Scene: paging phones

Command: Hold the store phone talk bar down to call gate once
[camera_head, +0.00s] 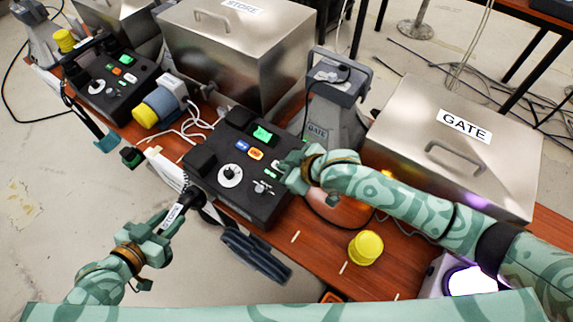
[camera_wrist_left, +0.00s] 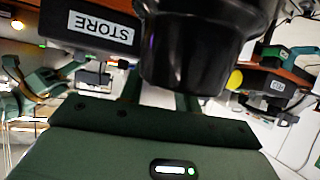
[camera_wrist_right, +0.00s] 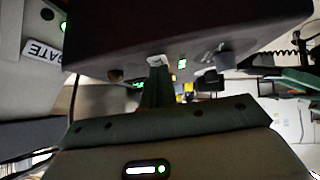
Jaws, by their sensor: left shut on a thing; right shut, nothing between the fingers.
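The handset is tilted in front of the table's edge. In the left wrist view the handset (camera_wrist_left: 195,55) is large and close. The black phone console (camera_head: 240,160) on the table has green, blue and orange buttons and a round dial. My right gripper (camera_head: 290,176) is shut and empty at the console's right edge. In the right wrist view the console (camera_wrist_right: 180,30) fills the top. Contact and the talk bar cannot be made out.
A metal box labelled GATE (camera_head: 440,140) stands right; another labelled STORE (camera_head: 240,45) stands behind. A grey stand (camera_head: 335,105) sits between them. A yellow cup-like thing (camera_head: 365,248) is on the wooden table. A second console (camera_head: 110,85) is at left. Cables lie around.

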